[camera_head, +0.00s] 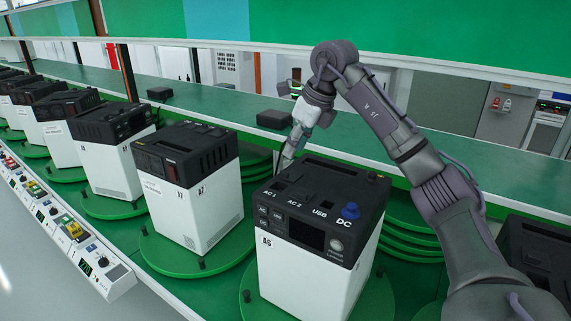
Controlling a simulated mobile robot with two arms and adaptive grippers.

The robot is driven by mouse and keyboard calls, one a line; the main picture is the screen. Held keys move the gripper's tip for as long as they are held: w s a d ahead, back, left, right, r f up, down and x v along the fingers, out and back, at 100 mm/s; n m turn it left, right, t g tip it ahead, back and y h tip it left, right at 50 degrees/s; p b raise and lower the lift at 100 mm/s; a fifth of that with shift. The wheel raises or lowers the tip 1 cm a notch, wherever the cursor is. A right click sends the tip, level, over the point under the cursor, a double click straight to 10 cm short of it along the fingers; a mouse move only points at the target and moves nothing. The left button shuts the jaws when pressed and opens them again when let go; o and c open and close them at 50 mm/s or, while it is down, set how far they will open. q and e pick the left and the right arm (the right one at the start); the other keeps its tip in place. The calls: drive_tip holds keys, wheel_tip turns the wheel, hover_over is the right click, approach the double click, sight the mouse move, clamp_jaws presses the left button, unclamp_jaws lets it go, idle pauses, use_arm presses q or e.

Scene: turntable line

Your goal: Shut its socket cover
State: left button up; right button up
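The nearest power unit (304,255) is a white box with a black top, marked A6, on a green turntable (378,300). Its top carries labels AC 1, AC 2, USB and DC. A blue round piece (350,211) sits by the DC label. Dark socket areas lie by the other labels; I cannot make out which cover stands open. My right gripper (287,160) points down at the far left edge of this unit's top. Its fingertips are small and partly hidden, so its opening and any contact are unclear. My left gripper is out of view.
More units, such as the one marked A7 (190,195), stand in a row to the left on turntables. A control strip (75,232) runs along the front left. Two small black boxes (273,119) (159,93) lie on the green shelf behind. Another black-topped unit (535,250) is at right.

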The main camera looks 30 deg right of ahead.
sight(284, 172)
drive_tip(key=p+x, duration=0.1)
drive_tip(key=x, duration=0.6)
drive_tip(key=shift+f, duration=0.1)
clamp_jaws()
